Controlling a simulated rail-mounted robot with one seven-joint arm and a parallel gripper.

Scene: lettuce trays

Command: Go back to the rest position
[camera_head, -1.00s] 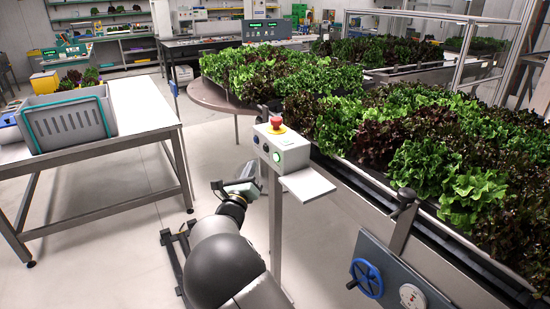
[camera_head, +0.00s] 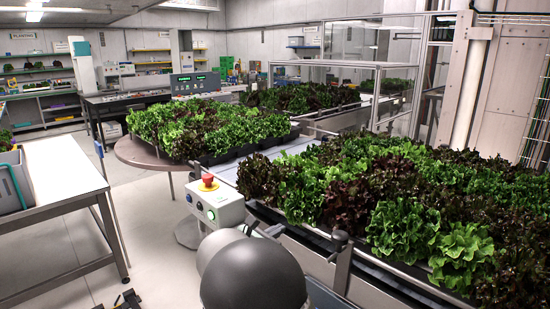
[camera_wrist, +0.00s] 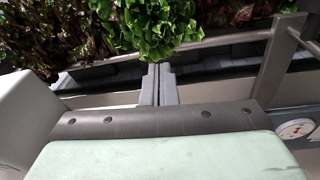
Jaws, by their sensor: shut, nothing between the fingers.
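My gripper (camera_wrist: 158,72) shows in the wrist view with its two grey fingers together and nothing between them. Beyond the fingertips are green lettuce (camera_wrist: 150,25) and the metal rail (camera_wrist: 225,38) along the edge of the lettuce conveyor; I cannot tell whether they touch. In the head view my dark rounded arm link stands at the bottom middle, and my gripper is hidden behind it.
A control box with a red button (camera_head: 208,183) stands close left of my arm. The lettuce conveyor (camera_head: 398,270) runs along the right. A round table (camera_head: 135,153) with lettuce trays is behind.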

